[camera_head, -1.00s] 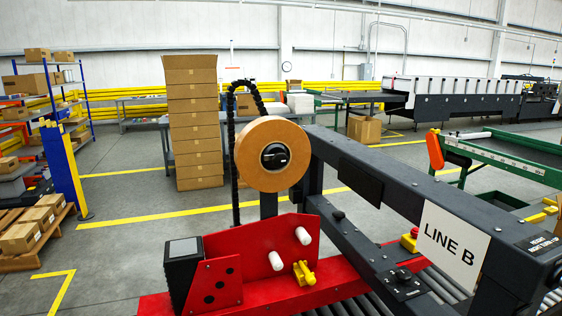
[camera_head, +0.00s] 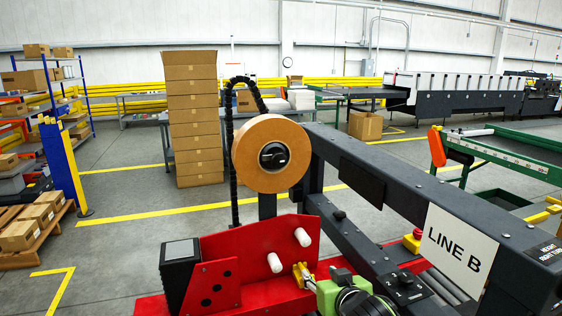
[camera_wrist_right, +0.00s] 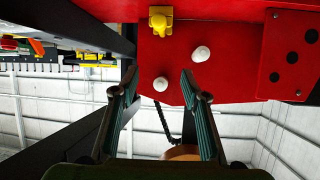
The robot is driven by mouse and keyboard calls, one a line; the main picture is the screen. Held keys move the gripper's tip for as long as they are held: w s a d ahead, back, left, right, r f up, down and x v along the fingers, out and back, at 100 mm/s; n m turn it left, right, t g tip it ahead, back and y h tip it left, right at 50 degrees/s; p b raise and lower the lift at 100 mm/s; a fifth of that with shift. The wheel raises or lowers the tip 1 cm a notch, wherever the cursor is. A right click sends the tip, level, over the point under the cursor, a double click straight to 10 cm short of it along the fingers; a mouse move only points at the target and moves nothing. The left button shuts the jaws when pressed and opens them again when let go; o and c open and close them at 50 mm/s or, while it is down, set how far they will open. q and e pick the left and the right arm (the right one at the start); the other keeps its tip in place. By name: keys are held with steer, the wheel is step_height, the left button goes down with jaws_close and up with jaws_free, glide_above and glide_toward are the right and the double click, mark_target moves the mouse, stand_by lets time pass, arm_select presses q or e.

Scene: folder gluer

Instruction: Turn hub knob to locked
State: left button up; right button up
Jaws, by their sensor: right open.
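The hub knob (camera_head: 273,156) is a black round knob with a lighter bar across it, at the centre of a brown tape roll (camera_head: 244,160). I cannot read a locked mark on it. My right gripper (camera_head: 306,277) is low in the head view, in front of the red plate, well below and to the right of the knob. In the right wrist view my right gripper (camera_wrist_right: 159,83) is open with nothing between its fingers. The roll's edge (camera_wrist_right: 182,153) shows low in that view; the knob is not clear there. My left gripper is not in view.
The red plate (camera_head: 255,242) carries two white rollers (camera_head: 302,237) and a yellow part (camera_wrist_right: 160,19) near my right gripper. A dark beam with a LINE B sign (camera_head: 453,250) runs along the right. A red button (camera_head: 415,236) stands beside it.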

steer(key=s+a+r+t+y, duration=0.1)
steer(key=a+r, duration=0.1)
steer(key=r, duration=0.6)
steer(key=s+a+r+t+y, duration=0.1)
steer(key=s+r, duration=0.1)
steer(key=r, duration=0.7)
steer(key=n+t+y, duration=0.1)
steer(key=n+t, duration=0.1)
glide_toward(280, 160)
steer(key=p+x, duration=0.4)
steer(key=x, duration=0.3)
steer(key=shift+w+a, duration=0.1)
steer(key=shift+w, duration=0.15)
steer(key=shift+p+x, duration=0.35)
steer(key=shift+x, duration=0.4)
steer(key=c, duration=1.1)
